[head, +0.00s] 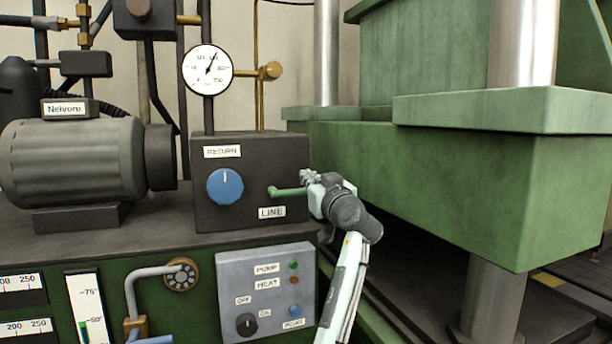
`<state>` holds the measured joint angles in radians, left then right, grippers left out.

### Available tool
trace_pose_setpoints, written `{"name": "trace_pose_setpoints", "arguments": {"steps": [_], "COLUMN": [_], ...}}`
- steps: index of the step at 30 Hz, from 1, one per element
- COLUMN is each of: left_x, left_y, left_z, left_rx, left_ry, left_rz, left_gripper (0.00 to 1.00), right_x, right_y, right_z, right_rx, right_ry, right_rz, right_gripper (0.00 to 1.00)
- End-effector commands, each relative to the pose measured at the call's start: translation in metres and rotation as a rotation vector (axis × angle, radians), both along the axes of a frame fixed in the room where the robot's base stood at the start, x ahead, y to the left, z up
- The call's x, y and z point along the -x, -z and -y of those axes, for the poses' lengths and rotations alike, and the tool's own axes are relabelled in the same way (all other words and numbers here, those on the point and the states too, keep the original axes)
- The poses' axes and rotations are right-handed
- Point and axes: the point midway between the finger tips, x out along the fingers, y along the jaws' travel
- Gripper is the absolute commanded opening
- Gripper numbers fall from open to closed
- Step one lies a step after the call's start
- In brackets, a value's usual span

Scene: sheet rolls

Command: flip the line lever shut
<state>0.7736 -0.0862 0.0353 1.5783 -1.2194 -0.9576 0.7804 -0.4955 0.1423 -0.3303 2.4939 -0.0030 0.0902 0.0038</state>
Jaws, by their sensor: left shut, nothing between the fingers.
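The line lever (288,192) is a short green handle on the front of the dark valve block (240,205), just above the LINE label (271,212). It points right from its round pivot and lies nearly level. My left gripper (306,177) is shut and empty at the block's right edge, by the lever's outer end. The fingertips look very close to the lever's end; I cannot tell whether they touch. The gripper partly covers the lever's tip. My right gripper is not in view.
A blue RETURN knob (225,186) sits left of the lever. A pressure gauge (208,69) stands above the block, and a grey motor (75,165) is at left. A control panel (265,290) is below. The large green press (450,180) fills the right side.

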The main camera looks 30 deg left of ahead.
Motion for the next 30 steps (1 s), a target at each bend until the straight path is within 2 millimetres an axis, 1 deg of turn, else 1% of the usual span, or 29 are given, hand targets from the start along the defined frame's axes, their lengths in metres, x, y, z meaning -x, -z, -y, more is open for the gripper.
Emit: {"name": "trace_pose_setpoints", "arguments": {"steps": [1,3,6,9,14,30], "left_x": [0.007,0.015,0.024,0.029,0.032,0.032], "left_y": [0.002,0.004,0.005,0.006,0.006,0.006], "left_z": [0.01,0.019,0.029,0.035,0.038,0.038], "left_rx": [0.002,0.002,0.0,0.0,0.0,-0.001], "left_ry": [0.002,0.002,0.002,0.001,0.0,0.0], "left_rz": [0.002,0.002,0.001,0.001,0.001,0.002], "left_gripper": [0.0,0.0,0.0,0.0,0.0,0.0], "right_x": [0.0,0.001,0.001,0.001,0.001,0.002], "right_y": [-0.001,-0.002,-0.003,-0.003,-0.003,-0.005], "right_z": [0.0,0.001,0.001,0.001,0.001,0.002], "right_rx": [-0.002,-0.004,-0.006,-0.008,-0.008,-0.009], "right_ry": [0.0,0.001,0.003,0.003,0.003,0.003], "right_rz": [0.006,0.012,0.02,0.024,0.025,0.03], "right_gripper": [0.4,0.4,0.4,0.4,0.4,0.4]}}
